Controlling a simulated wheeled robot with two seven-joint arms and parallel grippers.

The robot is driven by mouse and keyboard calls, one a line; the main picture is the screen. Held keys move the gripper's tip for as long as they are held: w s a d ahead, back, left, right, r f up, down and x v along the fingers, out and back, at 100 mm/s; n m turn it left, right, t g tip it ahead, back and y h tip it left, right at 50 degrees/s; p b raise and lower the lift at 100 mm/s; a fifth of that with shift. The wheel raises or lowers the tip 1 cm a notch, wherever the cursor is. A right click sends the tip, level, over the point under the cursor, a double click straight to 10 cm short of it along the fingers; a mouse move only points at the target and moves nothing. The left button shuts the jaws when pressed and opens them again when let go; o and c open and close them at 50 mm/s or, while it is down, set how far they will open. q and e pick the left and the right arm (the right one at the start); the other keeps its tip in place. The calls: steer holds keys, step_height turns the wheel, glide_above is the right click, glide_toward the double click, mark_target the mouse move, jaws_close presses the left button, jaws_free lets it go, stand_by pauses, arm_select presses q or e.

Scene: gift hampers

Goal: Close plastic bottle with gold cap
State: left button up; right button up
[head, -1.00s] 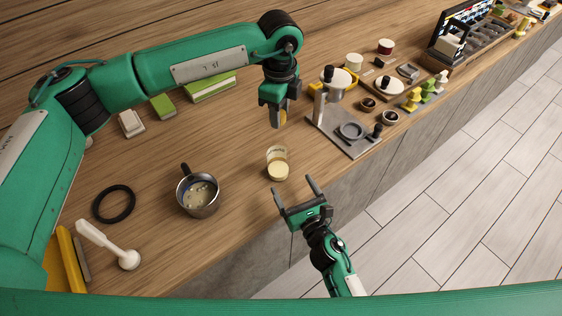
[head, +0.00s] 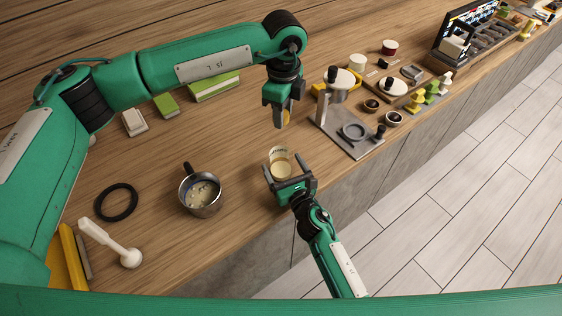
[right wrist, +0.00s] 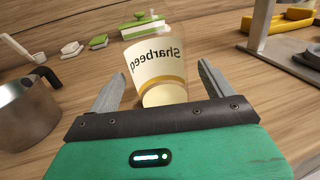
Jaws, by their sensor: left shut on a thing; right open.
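The plastic bottle (head: 279,156) stands on the wooden counter near its front edge, clear above and cream-coloured below. In the right wrist view the bottle (right wrist: 155,65) shows a dark-lettered label and a gold band. My right gripper (head: 286,164) is open, with one finger on each side of the bottle; in the wrist view clear gaps show between both fingers and it. My left gripper (head: 280,118) is shut on the gold cap (head: 279,117), held above the counter behind the bottle. The fingers partly hide the cap.
A metal pot (head: 201,195) with pale contents stands left of the bottle. A grey stand (head: 345,130) is on the right. A black ring (head: 117,202) and a white ladle-like tool (head: 110,243) lie at the left. Bare counter surrounds the bottle.

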mark_target(283, 139)
steer(key=shift+x, duration=1.9)
steer(key=c, duration=1.5)
arm_select(q)
steer(key=shift+f, duration=2.45)
arm_select(e)
steer(key=shift+o, duration=0.2)
